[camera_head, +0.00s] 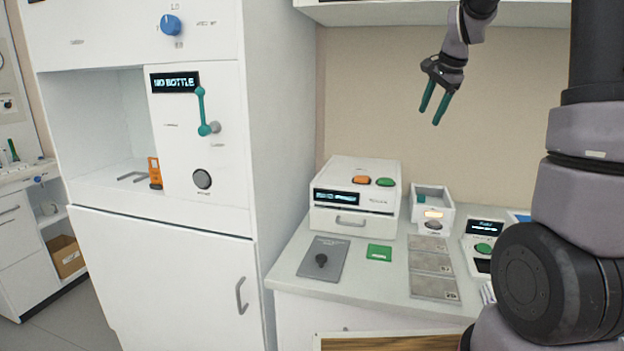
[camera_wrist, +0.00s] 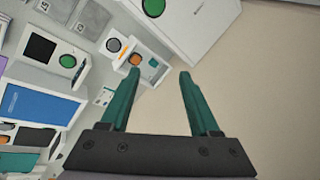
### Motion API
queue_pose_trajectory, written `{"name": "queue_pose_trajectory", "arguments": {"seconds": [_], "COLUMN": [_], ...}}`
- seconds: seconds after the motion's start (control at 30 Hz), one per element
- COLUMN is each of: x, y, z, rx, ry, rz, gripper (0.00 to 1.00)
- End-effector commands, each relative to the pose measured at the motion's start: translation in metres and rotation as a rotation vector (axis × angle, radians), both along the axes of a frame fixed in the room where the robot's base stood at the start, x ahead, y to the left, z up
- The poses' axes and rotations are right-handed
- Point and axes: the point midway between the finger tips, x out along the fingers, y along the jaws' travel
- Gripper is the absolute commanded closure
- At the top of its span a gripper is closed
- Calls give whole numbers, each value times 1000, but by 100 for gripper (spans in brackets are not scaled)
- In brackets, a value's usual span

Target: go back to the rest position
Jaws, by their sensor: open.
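My gripper (camera_head: 435,108) is raised in front of the beige wall, above the counter (camera_head: 384,291). Its two teal fingers are apart and nothing is between them. In the wrist view my gripper (camera_wrist: 158,72) also shows open and empty, with the counter devices beyond its fingertips. My arm comes in from the right side of the head view and hides part of the counter's right end.
A white box device (camera_head: 352,196) with orange and green buttons stands on the counter. A small open bin (camera_head: 447,211), grey plates (camera_head: 432,264) and a green card (camera_head: 379,253) are near it. A tall white cabinet (camera_head: 215,270) stands left. Air around my gripper is clear.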

Motion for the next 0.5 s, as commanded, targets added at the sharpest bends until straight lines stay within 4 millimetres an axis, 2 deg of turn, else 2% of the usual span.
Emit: {"name": "queue_pose_trajectory", "arguments": {"seconds": [0.03, 0.2, 0.33, 0.5], "x": [-22, -90, -143, -211], "y": [7, 28, 43, 60], "z": [14, 40, 51, 51], "rx": [-10, -63, -115, -196], "ry": [-21, -79, -124, -182], "rz": [45, 212, 339, 500], "gripper": [38, 38, 38, 38]}}
